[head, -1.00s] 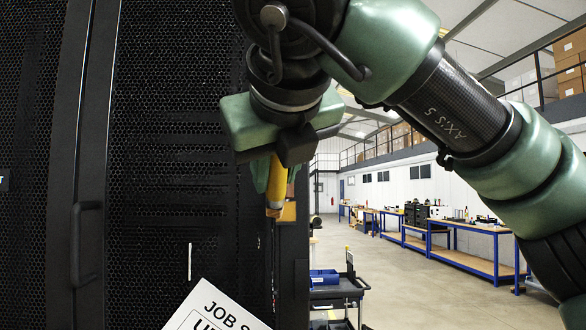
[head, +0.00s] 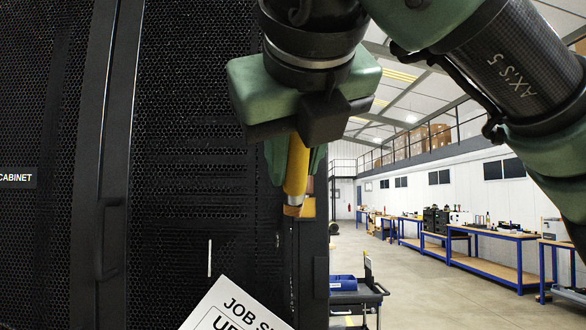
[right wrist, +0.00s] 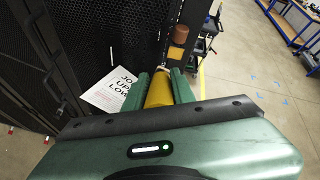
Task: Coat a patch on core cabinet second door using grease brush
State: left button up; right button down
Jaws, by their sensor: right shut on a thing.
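My right gripper (head: 298,165) is shut on the yellow handle of the grease brush (head: 297,172), which hangs downward in front of the black cabinet's right edge. In the right wrist view the gripper fingers (right wrist: 160,88) hold the yellow brush (right wrist: 158,92), its tip pointing away from the gripper. The black perforated cabinet door (head: 185,150) fills the left of the head view, with a vertical handle (head: 110,240). Part of a label reading "CABINET" (head: 16,178) shows at the far left. I cannot tell if the brush touches the cabinet. My left gripper is not in view.
A white job sheet (head: 235,308) stands low before the cabinet. A yellow-orange patch (head: 308,208) sits by the cabinet's right edge. A dark cart with a blue bin (head: 343,284) stands beyond it. Workbenches (head: 480,268) line the right wall, with open floor between.

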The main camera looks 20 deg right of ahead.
aim_at(295, 152)
jog(key=shift+s+a, duration=0.1)
jog(key=shift+s, duration=0.05)
jog(key=shift+s+a+b, duration=0.2)
jog(key=shift+s, duration=0.55)
jog(key=shift+s+a+b, duration=0.2)
jog(key=shift+s, duration=0.55)
jog(key=shift+w, duration=0.15)
